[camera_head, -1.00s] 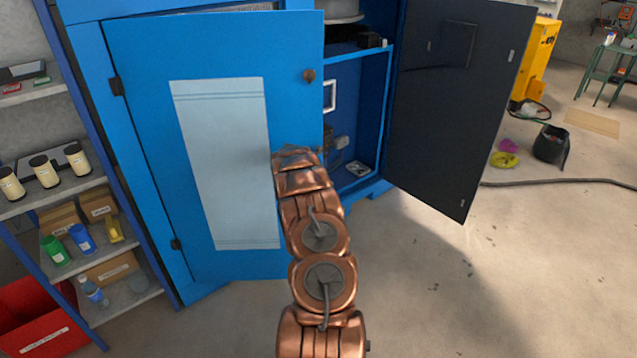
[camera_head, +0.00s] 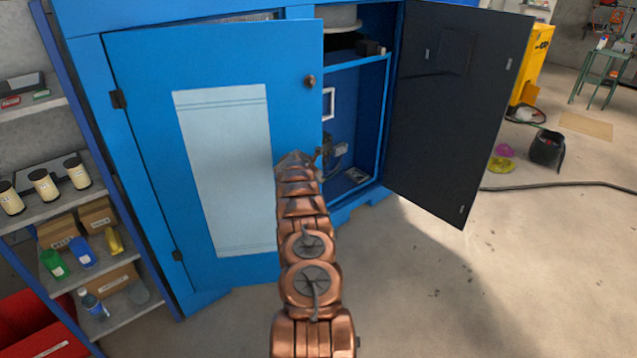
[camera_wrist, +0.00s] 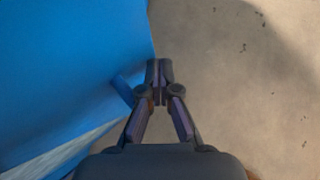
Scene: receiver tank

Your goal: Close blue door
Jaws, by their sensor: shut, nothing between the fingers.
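The blue door (camera_head: 148,130) is the left door of a blue cabinet. It is hinged at its left edge and stands ajar, with a pale panel (camera_head: 226,170) and a dark round knob (camera_head: 310,81) near its upper right. My copper arm covers part of its lower right. My gripper shows mostly hidden beyond the arm's end in the head view, near the door's right edge. In the wrist view my gripper (camera_wrist: 158,68) is shut and empty, beside the edge of the blue door (camera_wrist: 75,75). I cannot tell whether they touch.
The cabinet's right door (camera_head: 455,105) stands wide open, its dark inner face showing. Shelves (camera_head: 373,65) and small items are inside. A shelf rack (camera_head: 75,205) with jars and boxes stands close on the left.

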